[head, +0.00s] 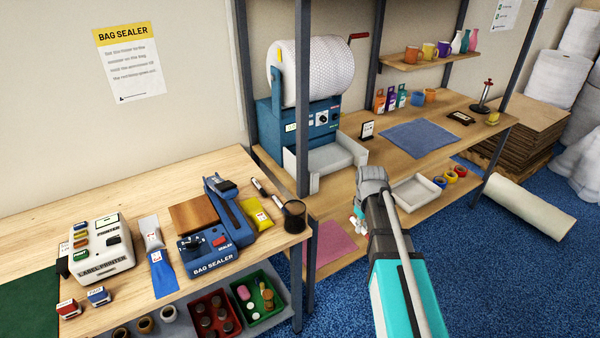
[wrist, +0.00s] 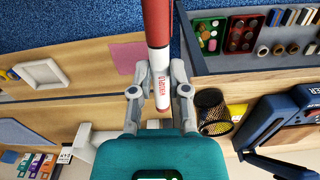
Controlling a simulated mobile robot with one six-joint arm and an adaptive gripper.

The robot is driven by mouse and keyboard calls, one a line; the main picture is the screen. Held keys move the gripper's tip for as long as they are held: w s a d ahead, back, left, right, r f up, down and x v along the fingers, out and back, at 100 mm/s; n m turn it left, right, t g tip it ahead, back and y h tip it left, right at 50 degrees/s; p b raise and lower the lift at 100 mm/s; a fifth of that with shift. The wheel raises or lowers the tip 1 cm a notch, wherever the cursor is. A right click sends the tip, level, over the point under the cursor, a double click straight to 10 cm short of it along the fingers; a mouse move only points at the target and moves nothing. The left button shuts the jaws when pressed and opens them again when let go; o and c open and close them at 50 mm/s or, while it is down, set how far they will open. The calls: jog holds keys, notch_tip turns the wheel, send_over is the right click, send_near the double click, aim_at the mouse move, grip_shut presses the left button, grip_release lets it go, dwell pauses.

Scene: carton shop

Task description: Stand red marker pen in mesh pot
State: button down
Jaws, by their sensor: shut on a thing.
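The red marker pen (wrist: 156,25), with a white labelled band, is held between the two fingers of my gripper (wrist: 160,90) in the wrist view. The fingers are shut on its white part, and its red body runs out of the top of the picture. The black mesh pot (wrist: 213,110) shows just right of the gripper, apart from the pen. In the head view the mesh pot (head: 294,216) stands near the right end of the left bench. My arm is to its right, past the bench end, and hides most of the gripper and pen.
The blue bag sealer (head: 216,240) and a yellow packet (head: 256,214) sit left of the pot. A slim dark-and-pale stick (head: 268,192) is close beside or against the pot. A grey shelf post (head: 303,100) rises just behind it. Red and green bins (head: 262,300) are below.

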jog(key=w+a+n+t+y+b, duration=0.4)
jog(key=w+a+n+y, duration=0.15)
jog(key=a, duration=0.65)
jog(key=w+a+r+n+g+y+b, duration=0.1)
jog(key=w+a+r+n+y+b, duration=0.3)
jog(key=w+a+r+y, duration=0.3)
jog(key=shift+a+r+y+b, duration=0.3)
jog(key=shift+a+r+y, duration=0.35)
jog(key=shift+r+y, duration=1.45)
jog(key=shift+f+n+y, duration=0.25)
jog(key=shift+f+y, duration=0.3)
jog(key=shift+f, duration=0.25)
jog(key=shift+f+b, duration=6.45)
jog(key=shift+b, duration=0.25)
